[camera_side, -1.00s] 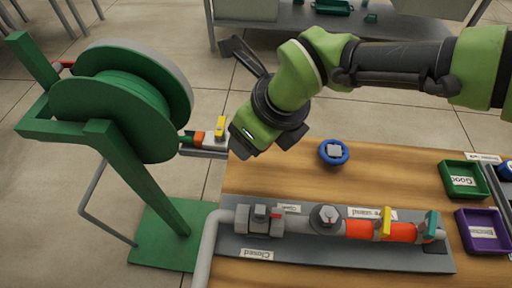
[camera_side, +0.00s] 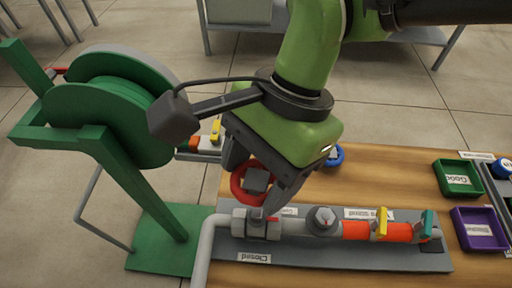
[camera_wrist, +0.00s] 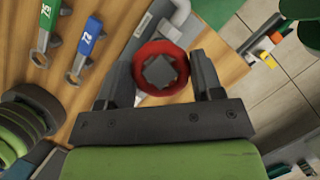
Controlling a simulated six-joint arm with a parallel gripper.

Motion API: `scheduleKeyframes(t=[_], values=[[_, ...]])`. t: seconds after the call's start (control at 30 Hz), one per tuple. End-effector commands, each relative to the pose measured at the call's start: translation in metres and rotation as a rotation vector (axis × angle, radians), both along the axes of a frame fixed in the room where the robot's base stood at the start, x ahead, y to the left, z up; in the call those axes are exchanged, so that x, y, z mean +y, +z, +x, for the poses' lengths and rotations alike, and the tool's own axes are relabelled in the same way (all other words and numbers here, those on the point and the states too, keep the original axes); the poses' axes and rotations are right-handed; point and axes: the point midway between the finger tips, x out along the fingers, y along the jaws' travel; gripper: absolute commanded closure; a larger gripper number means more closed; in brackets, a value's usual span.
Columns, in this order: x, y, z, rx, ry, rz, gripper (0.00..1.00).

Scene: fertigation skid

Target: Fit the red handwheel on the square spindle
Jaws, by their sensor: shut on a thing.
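The red handwheel (camera_side: 256,180), with a grey square hub, is between the fingers of my gripper (camera_side: 251,188). In the wrist view the handwheel (camera_wrist: 160,72) shows face-on between the two dark fingers of my gripper (camera_wrist: 164,76), which is shut on it. In the side view it appears just above and behind the left valve (camera_side: 257,222) on the grey pipe plate. A second fitting (camera_side: 323,219) with a small upright stem stands further right on the pipe. I cannot tell clearly which stem is the square spindle. The gap under the handwheel is hidden.
A blue handwheel (camera_side: 338,155) lies on the table, partly hidden behind my gripper. Yellow (camera_side: 382,222) and teal (camera_side: 429,224) levers stand on the pipe's right. Green (camera_side: 457,178) and purple (camera_side: 480,228) trays are at right. The green hose reel (camera_side: 115,105) stands left.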

Motion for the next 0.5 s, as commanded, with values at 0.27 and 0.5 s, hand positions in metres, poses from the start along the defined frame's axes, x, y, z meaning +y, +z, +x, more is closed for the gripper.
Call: scheduleKeyframes(t=[0.27, 0.5], values=[[-0.001, 0.002, -0.01, -0.001, 0.139, 0.0, 0.62], [-0.002, -0.015, -0.01, 0.0, 0.138, 0.0, 0.62]])
